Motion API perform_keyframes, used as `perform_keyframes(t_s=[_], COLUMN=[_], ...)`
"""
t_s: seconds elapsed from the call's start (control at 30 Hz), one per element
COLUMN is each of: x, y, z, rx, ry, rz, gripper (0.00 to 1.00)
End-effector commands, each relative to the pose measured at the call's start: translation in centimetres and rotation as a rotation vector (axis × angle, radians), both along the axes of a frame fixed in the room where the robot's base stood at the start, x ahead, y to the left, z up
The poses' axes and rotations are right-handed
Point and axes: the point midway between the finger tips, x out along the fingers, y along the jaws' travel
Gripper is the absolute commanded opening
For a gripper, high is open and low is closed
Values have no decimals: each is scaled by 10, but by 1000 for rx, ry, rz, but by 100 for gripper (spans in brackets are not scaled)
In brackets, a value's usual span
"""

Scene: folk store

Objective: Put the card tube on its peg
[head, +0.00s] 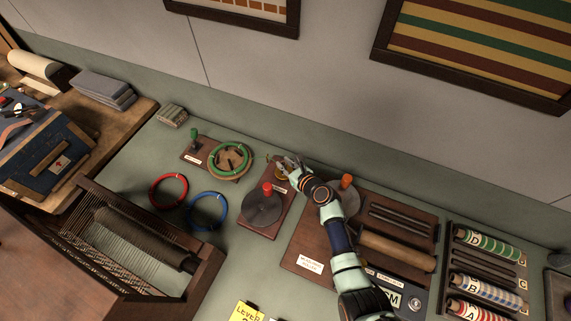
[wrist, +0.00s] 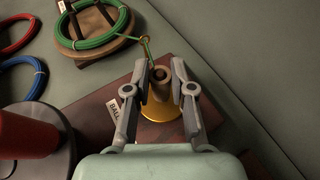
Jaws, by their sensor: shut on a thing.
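The card tube (wrist: 160,90) is a short brown tube, upright between the fingers, its dark open end facing the wrist camera. My gripper (wrist: 161,84) is shut on it, one finger on each side. A brass-coloured flared base (wrist: 163,131) shows directly below the tube; the peg itself is hidden, and I cannot tell whether the tube is fully seated. In the head view my gripper (head: 287,168) is at the back of a brown winder board (head: 278,207), over the brass part. The tube is too small there to make out.
A red-handled grey disc (head: 263,210) stands close by on the same board. A green yarn ring (head: 231,159) lies on a wooden stand, with a green strand and a thin guide (wrist: 145,42) near my fingers. Red (head: 168,190) and blue (head: 207,211) rings lie left.

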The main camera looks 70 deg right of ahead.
Motion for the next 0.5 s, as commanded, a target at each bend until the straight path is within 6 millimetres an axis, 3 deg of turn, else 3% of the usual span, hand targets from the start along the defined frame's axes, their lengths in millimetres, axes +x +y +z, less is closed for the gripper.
perform_keyframes(t_s=[0.37, 0.4, 0.5], x=[0, 0, 0], y=[0, 0, 0], z=[-6, -6, -6], rx=[0, 0, 0], ry=[0, 0, 0], rz=[0, 0, 0], gripper=[0, 26, 43])
